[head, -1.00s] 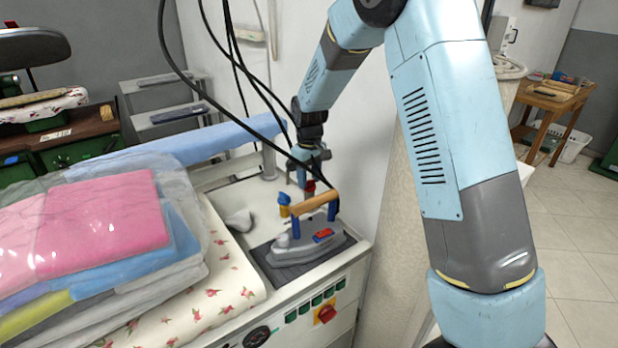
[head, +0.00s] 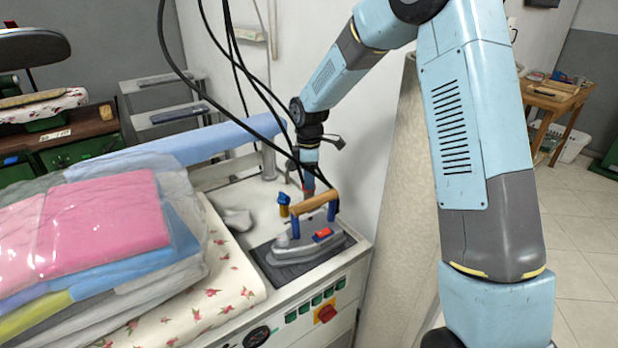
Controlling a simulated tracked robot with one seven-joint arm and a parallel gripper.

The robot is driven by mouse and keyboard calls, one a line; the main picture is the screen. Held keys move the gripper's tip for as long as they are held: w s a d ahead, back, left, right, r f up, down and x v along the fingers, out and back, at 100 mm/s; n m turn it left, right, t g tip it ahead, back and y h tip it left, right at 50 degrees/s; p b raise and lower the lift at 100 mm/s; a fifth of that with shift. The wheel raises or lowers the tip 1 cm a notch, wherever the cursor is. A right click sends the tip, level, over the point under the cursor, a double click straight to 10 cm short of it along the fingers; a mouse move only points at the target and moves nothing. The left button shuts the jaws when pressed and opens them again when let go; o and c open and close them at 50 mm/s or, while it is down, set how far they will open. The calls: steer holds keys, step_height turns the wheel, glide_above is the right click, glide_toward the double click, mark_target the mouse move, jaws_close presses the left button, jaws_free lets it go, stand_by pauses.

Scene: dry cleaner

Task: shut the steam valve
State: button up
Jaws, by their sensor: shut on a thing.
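The steam valve shows only as a small red part (head: 309,187) at the back of the ironing station, behind the iron; the rest of it is hidden. My gripper (head: 309,181) points down at it from above and is shut on it. The fingertips are small in the head view and partly hidden by the iron's handle, so the exact grip and how far the valve is turned cannot be made out.
A steam iron (head: 305,241) with a wooden handle stands on a dark pad just in front of my gripper. Black hoses (head: 246,75) hang close to my wrist. Bagged laundry (head: 105,222) is piled at left. A red switch (head: 327,313) sits on the front panel.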

steer(key=n, duration=0.6)
steer(key=shift+w+d, duration=0.1)
steer(key=shift+d, duration=0.1)
steer(key=shift+n, duration=0.4)
steer(key=o, duration=1.1)
steer(key=shift+a, duration=0.1)
steer(key=shift+c, duration=0.2)
step_height(320, 180, up, 14)
steer(key=shift+f, duration=0.15)
